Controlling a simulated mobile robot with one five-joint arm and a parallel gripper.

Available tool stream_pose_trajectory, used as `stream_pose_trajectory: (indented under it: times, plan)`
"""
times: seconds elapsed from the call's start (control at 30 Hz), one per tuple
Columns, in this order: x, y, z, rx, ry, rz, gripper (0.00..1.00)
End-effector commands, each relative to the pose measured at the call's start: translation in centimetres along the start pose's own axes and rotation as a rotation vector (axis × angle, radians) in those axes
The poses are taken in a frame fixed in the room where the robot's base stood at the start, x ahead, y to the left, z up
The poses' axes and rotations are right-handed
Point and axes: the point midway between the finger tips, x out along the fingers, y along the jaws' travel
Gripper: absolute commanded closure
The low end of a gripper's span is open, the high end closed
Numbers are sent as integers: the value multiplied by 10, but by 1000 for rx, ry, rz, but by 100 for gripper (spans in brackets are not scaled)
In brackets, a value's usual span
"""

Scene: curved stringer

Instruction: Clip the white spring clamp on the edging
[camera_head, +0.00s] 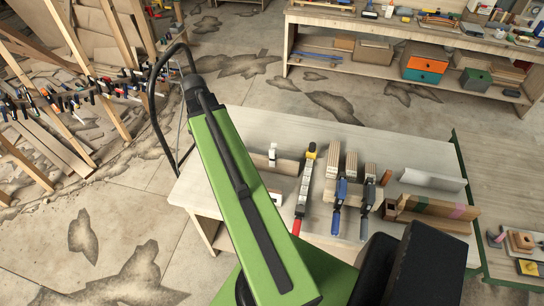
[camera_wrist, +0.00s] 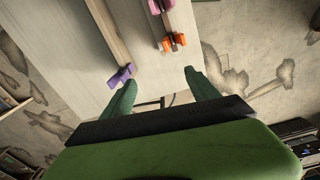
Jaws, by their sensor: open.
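My gripper (camera_wrist: 160,80) is open in the wrist view, with its two green fingers spread and nothing between them. A small white piece (camera_head: 273,152), which looks like the white spring clamp, stands at a pale wooden strip on the table, just right of my arm in the head view. I cannot tell whether it grips that strip. I cannot make out the white clamp in the wrist view. There a long wooden strip (camera_wrist: 108,30), perhaps the edging, runs toward my left finger. A purple clamp (camera_wrist: 121,75) sits at its near end, close to that finger.
An orange clamp (camera_wrist: 172,42) and a pink one (camera_wrist: 161,6) show in the wrist view. On the table (camera_head: 400,153), a red-handled bar clamp (camera_head: 302,190) and blue-handled clamps (camera_head: 340,200) stand by wood blocks. A bench (camera_head: 400,32) with boxes stands behind.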

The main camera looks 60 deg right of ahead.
Motion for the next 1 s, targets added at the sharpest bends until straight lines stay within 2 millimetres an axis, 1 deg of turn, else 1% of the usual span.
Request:
stream_pose_trajectory:
  times: [0.03, 0.07, 0.1, 0.13, 0.17, 0.2, 0.3, 0.33, 0.4, 0.43, 0.57, 0.67, 0.77, 1.0]
  plan:
    - [0, 36, 31, -4, -5, -2, 31]
    - [0, 54, 50, -17, -8, -4, 31]
    - [0, 75, 76, -34, -11, -7, 31]
    - [0, 89, 94, -48, -13, -9, 31]
    - [0, 101, 111, -61, -14, -11, 31]
    - [0, 115, 132, -76, -16, -13, 31]
    - [-1, 136, 170, -106, -18, -19, 31]
    - [-1, 139, 178, -113, -19, -20, 31]
    - [-1, 144, 189, -124, -19, -22, 31]
    - [-1, 145, 191, -127, -19, -22, 31]
    - [1, 145, 192, -132, -20, -22, 31]
    - [11, 145, 192, -132, -20, -22, 31]
    - [29, 144, 192, -132, -20, -22, 31]
    - [80, 143, 192, -131, -20, -22, 31]
